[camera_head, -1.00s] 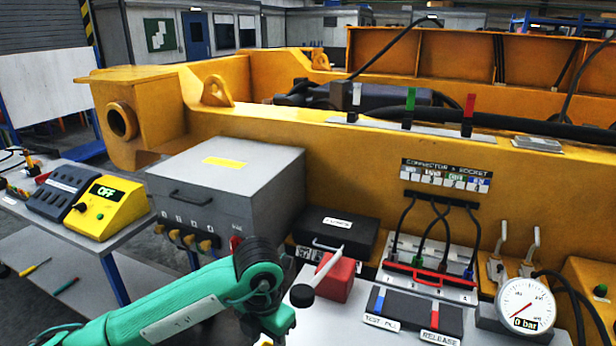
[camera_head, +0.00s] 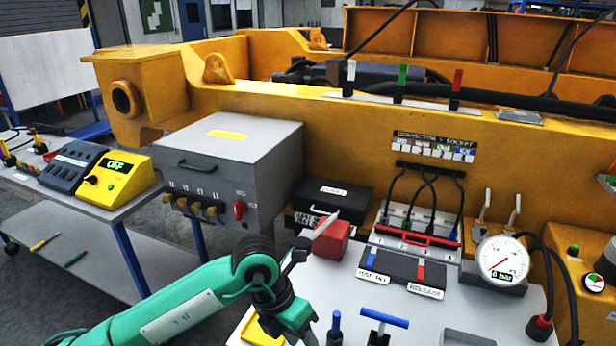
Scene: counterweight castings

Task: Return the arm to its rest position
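My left arm (camera_head: 175,310), teal green with dark joints, comes in from the lower left. It bends at a black joint (camera_head: 255,260) and runs down to the bottom edge. Its far end (camera_head: 306,336) is cut off there, so I cannot tell whether the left gripper is open or shut or holds anything. The visible part of the arm lies in front of the grey connector box (camera_head: 270,165) and the workbench top (camera_head: 355,300). My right arm and gripper are not in view.
A red block (camera_head: 332,243) with a pale lever (camera_head: 326,222) stands just beyond the arm. A blue T-handle (camera_head: 384,319), a blue-topped peg (camera_head: 336,322) and a gauge (camera_head: 502,259) reading 0 bar are to the right. A yellow OFF panel (camera_head: 122,178) stands left.

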